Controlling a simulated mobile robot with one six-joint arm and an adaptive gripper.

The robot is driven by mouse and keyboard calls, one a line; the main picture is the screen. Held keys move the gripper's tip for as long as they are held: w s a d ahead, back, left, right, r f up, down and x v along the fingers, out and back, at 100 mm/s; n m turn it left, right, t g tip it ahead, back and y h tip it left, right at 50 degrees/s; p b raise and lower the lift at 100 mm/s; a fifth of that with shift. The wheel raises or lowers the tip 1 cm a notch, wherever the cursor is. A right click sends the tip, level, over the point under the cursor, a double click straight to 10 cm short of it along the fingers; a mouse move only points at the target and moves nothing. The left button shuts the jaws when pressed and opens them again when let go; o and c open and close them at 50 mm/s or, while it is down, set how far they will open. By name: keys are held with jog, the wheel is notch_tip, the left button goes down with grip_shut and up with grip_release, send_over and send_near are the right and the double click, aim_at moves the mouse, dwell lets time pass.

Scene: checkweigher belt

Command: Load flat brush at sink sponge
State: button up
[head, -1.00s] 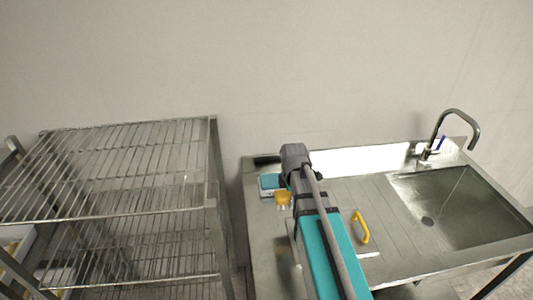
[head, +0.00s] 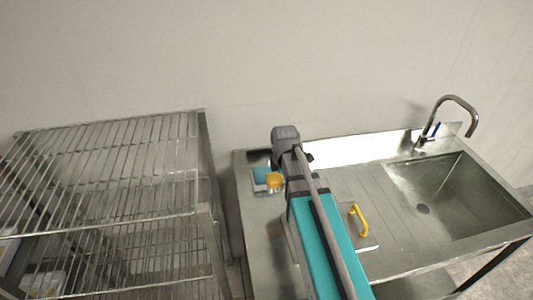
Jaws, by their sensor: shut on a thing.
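A teal sponge (head: 261,174) lies in a shallow pale tray (head: 258,187) on the left end of the steel sink counter. My gripper (head: 279,174) is beside the sponge, mostly hidden behind my grey wrist, and its fingertips cannot be made out. It is shut on a small yellow piece, apparently the flat brush (head: 274,182). The brush overlaps the right side of the sponge and tray in the picture. Whether its bristles touch the sponge cannot be told.
A flat plate with a yellow handle (head: 358,219) lies on the counter (head: 385,232), right of my arm. A sink basin (head: 435,190) with a tap (head: 448,105) is at the right. A wire rack (head: 110,180) stands left of the counter. A pale wall closes the back.

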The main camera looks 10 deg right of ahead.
send_near(268, 168)
jog(key=s, duration=0.3)
jog(key=shift+w+a+r+p, duration=0.2)
jog(key=shift+a+r+p, duration=0.1)
jog(key=shift+r, duration=0.1)
jog(key=shift+f, duration=0.2)
jog(key=shift+f+b, duration=2.8)
jog(key=shift+b, duration=0.25)
jog(key=shift+f+b, duration=1.1)
dwell(1.7)
